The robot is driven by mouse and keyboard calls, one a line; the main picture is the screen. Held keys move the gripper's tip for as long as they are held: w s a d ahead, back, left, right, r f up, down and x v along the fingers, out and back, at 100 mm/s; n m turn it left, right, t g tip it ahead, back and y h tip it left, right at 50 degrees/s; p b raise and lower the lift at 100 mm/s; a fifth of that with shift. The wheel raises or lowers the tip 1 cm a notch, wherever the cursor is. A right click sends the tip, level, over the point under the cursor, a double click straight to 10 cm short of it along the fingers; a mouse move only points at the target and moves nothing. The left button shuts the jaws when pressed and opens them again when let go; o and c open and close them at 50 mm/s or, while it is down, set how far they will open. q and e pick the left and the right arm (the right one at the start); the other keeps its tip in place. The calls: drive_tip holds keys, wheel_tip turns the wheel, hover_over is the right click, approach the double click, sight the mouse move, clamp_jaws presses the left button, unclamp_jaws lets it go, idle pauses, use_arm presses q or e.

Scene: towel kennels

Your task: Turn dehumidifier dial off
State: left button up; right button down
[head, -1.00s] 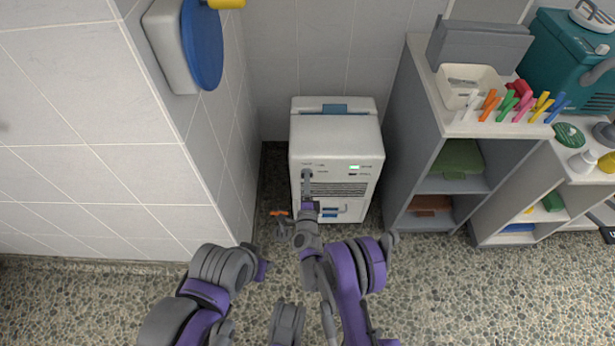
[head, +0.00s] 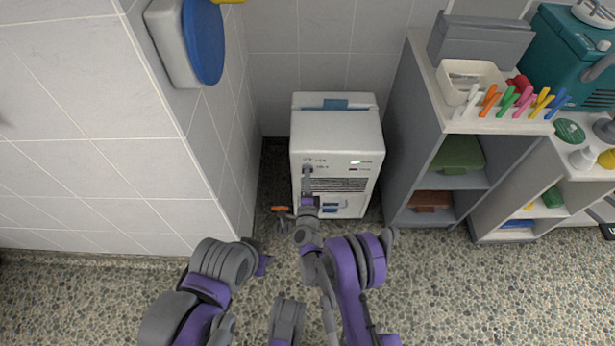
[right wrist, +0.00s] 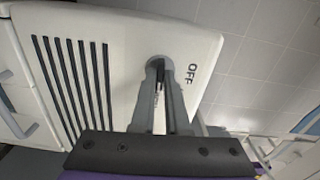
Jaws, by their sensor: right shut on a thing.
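The dehumidifier (head: 335,128) is a white box with a grille, standing on the floor against the tiled wall. Its small grey dial (head: 307,168) is at the upper left of the front panel. My right gripper (head: 307,172) reaches up to the panel and is shut on the dial. The right wrist view shows the two fingers (right wrist: 161,82) on either side of the dial (right wrist: 157,63), with the printed word OFF (right wrist: 193,75) beside it. The fingers partly hide the dial, so its pointer is unclear. A green light (head: 355,162) shows on the panel.
A tiled wall corner (head: 165,130) is close on the left. A small orange-topped item (head: 280,208) shows beside my right arm.

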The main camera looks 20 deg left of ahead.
drive_tip(key=shift+w+n+p, duration=0.1)
drive_tip(key=shift+n+p, duration=1)
drive_tip(key=shift+n, duration=7.5)
drive_tip(key=c, duration=0.9)
unclamp_jaws()
